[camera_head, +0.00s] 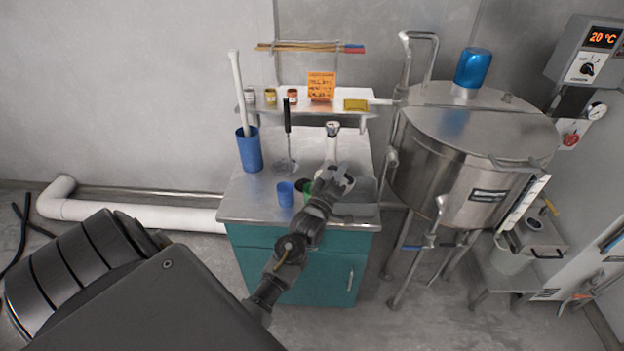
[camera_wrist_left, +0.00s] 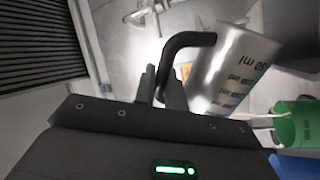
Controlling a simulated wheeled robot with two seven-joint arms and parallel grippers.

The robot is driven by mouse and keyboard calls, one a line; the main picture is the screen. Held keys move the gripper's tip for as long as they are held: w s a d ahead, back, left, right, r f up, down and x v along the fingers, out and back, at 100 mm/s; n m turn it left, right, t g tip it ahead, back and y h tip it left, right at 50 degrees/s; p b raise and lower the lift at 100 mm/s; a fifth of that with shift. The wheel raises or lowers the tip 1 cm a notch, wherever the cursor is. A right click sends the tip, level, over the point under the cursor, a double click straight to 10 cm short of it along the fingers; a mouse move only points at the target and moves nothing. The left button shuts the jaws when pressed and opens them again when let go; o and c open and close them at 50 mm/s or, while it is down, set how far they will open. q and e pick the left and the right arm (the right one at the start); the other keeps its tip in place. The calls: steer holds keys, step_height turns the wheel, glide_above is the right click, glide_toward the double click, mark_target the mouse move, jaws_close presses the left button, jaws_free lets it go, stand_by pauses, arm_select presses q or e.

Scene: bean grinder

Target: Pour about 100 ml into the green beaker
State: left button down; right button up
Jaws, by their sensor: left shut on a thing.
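My left gripper (camera_head: 335,180) is over the counter. In the left wrist view its fingers (camera_wrist_left: 163,85) are shut on the black handle of a steel measuring jug (camera_wrist_left: 232,72). The jug is tilted, with dark ml markings on its side. The green beaker (camera_wrist_left: 300,122) stands beside the jug's lower right end in the wrist view, and a thin pale streak shows between them; I cannot tell if it is liquid. In the head view the green beaker (camera_head: 307,191) is mostly hidden by my gripper, and the jug is hard to make out.
A small blue cup (camera_head: 285,194) stands left of the green beaker. A tall blue container (camera_head: 249,150) is behind it. The counter (camera_head: 240,205) has a sink at right and a shelf of small jars above. A large steel tank (camera_head: 440,165) stands to the right.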

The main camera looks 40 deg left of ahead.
arm_select(q)
steer(key=shift+s+d, duration=0.2)
steer(key=shift+s, duration=0.05)
stand_by(0.4)
steer(key=shift+s+a+f+n+y+b, duration=0.1)
steer(key=shift+s+a+n+y+b, duration=0.15)
steer(key=shift+n+b, duration=0.3)
steer(key=shift+a+f+n+y+b, duration=0.1)
steer(key=shift+n+y+b, duration=0.25)
steer(key=shift+n, duration=0.4)
steer(key=shift+a+f+n, duration=0.1)
steer(key=shift+a+n, duration=0.1)
steer(key=shift+n, duration=0.3)
steer(key=shift+s+a+f+n+b, duration=0.1)
steer(key=shift+s+a+n+b, duration=0.05)
steer(key=shift+a+n+b, duration=0.15)
